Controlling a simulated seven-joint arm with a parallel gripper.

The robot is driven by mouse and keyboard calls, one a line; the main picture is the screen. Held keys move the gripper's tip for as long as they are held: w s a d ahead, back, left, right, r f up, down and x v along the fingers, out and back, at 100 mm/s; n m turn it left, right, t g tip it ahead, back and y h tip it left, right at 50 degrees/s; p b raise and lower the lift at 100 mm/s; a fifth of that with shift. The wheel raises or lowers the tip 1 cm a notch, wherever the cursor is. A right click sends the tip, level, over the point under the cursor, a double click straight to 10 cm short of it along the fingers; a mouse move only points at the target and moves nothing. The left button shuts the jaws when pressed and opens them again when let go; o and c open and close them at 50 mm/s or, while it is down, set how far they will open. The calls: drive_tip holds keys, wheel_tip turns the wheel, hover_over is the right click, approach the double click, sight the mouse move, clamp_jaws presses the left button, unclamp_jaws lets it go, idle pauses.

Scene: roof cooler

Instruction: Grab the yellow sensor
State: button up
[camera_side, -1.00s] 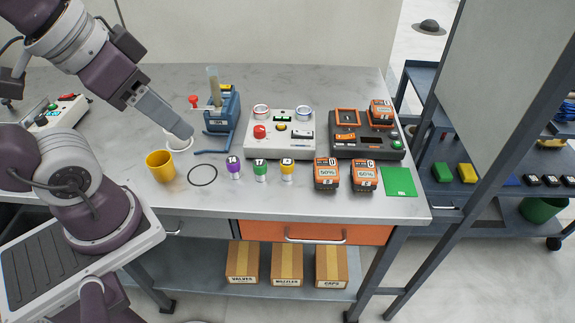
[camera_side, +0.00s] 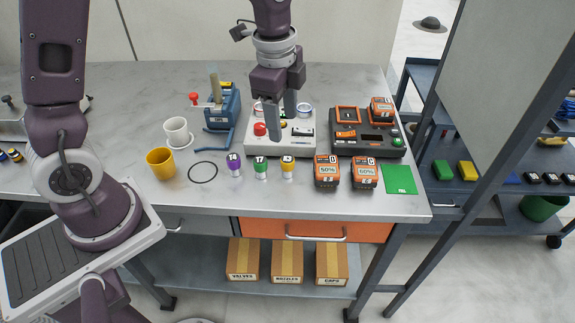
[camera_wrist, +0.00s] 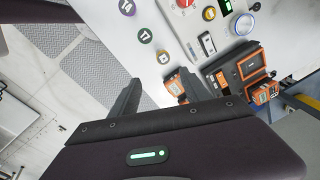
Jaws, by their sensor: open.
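The yellow sensor (camera_side: 287,168) stands upright on the bench, at the right end of a row with the purple sensor (camera_side: 235,166) and the green sensor (camera_side: 260,168). In the wrist view the yellow sensor (camera_wrist: 163,57) shows beyond my fingertips, with the green (camera_wrist: 145,36) and purple (camera_wrist: 127,8) ones farther up. My gripper (camera_side: 281,121) points down above and behind the row, in front of the white box. Its fingers are apart and nothing is between them. In the wrist view my gripper (camera_wrist: 160,84) is clear of the sensors.
An orange-and-black battery (camera_side: 327,172) stands to the right of the yellow sensor, with another (camera_side: 364,173) beside it. Behind are the white button box (camera_side: 262,145) and a dark charger (camera_side: 343,149).

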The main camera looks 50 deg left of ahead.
sight(288, 159)
drive_tip(key=w+f+m, duration=0.1)
drive_tip(key=f, duration=0.1)
drive_tip(key=f+m, duration=0.1)
drive_tip(key=f, duration=0.2)
drive_tip(key=w+f+m+g, duration=0.1)
drive_tip(key=f, duration=0.1)
drive_tip(key=shift+w+d+f, duration=0.15)
drive_tip(key=shift+w+d, duration=0.05)
drive_tip(key=shift+w, duration=0.15)
drive_tip(key=f, duration=0.4)
drive_tip(key=a+f, duration=0.1)
drive_tip(key=f, duration=0.1)
drive_tip(key=shift+s+f, duration=0.25)
drive_tip(key=shift+s, duration=0.1)
clamp_jaws()
